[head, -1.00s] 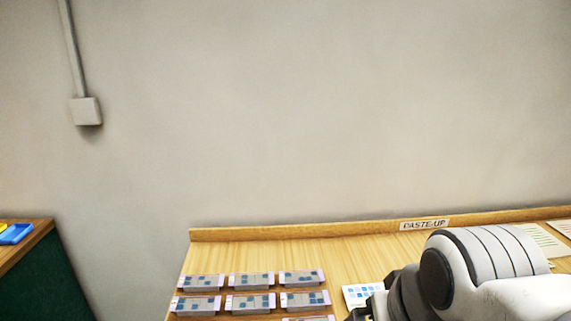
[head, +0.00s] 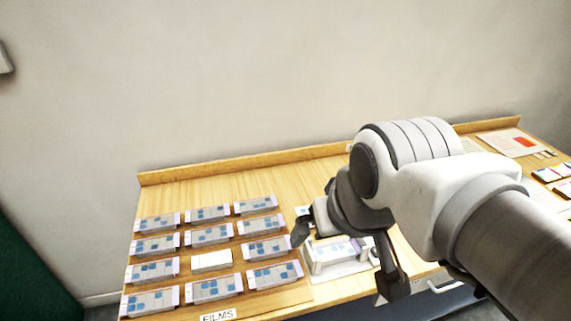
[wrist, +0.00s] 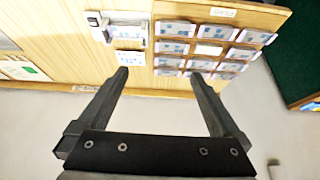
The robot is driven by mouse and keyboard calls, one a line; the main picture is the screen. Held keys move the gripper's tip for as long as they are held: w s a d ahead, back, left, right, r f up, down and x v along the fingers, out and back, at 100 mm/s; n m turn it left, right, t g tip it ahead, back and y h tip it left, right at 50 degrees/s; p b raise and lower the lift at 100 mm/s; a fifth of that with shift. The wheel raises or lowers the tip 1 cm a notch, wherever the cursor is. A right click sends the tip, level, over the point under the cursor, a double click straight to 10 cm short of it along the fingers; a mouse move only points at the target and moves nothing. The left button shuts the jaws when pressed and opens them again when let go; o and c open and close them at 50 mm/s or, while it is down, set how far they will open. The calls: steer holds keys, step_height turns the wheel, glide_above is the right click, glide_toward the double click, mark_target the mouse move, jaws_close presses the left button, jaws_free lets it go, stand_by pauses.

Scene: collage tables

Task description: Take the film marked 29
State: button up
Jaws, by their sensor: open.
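The films (head: 210,287) lie in rows and columns on the left part of the wooden table, each a grey strip with blue squares and a pale lilac end. They also show in the wrist view (wrist: 174,48), at upper right. No number is legible, so I cannot tell which film is marked 29. One place in the middle column holds a plain white block (head: 211,261) without blue squares. My gripper (head: 346,262) is open, its fingers spread above the table to the right of the films; nothing shows between its fingertips in the wrist view (wrist: 158,76).
A FILMS label (head: 218,317) is at the table's front edge. A white device (head: 338,262) with a lilac-and-blue strip on it stands right of the films, partly behind my gripper. Papers and small cards lie at far right. A raised wooden ledge (head: 240,162) runs along the wall.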

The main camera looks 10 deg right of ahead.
steer(key=w+d+f+m+g, duration=0.3)
steer(key=w+d+m, duration=0.2)
steer(key=w+m, duration=0.4)
steer(key=m+g, duration=0.3)
steer(key=m, duration=0.6)
glide_above(336, 251)
steer(key=f, duration=2.2)
steer(key=shift+s+a, duration=0.4)
steer(key=shift+w+d+f, duration=0.15)
steer(key=shift+f, duration=0.75)
steer(key=shift+w+d+f, duration=0.1)
steer(key=shift+f, duration=0.75)
steer(key=shift+w+d+f, duration=0.15)
steer(key=shift+f, duration=0.75)
steer(key=c, duration=1.4)
steer(key=shift+r, duration=0.1)
